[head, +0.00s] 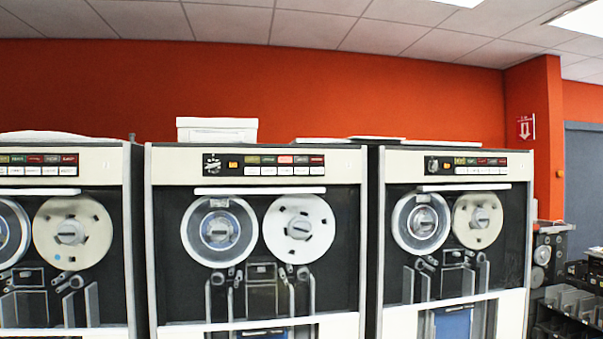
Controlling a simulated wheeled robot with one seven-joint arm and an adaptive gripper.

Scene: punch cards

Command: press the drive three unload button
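Three tape drives stand side by side in the head view: a left drive (134,240) cut off by the frame edge, a middle drive (154,250) and a right drive (382,250). Each has a strip of coloured indicators over a row of white buttons near its top. The middle button row (285,170) and the right button row (480,170) are in full view, and the left button row (40,170) is partly cut off. Button labels and drive numbers are too small to read. My gripper is not in view.
A white box (217,130) sits on the middle drive. A rack with dark and grey items (570,300) stands at the lower right, near a grey door (584,180). A red sign (526,127) hangs on the orange wall (380,90). The floor is out of view.

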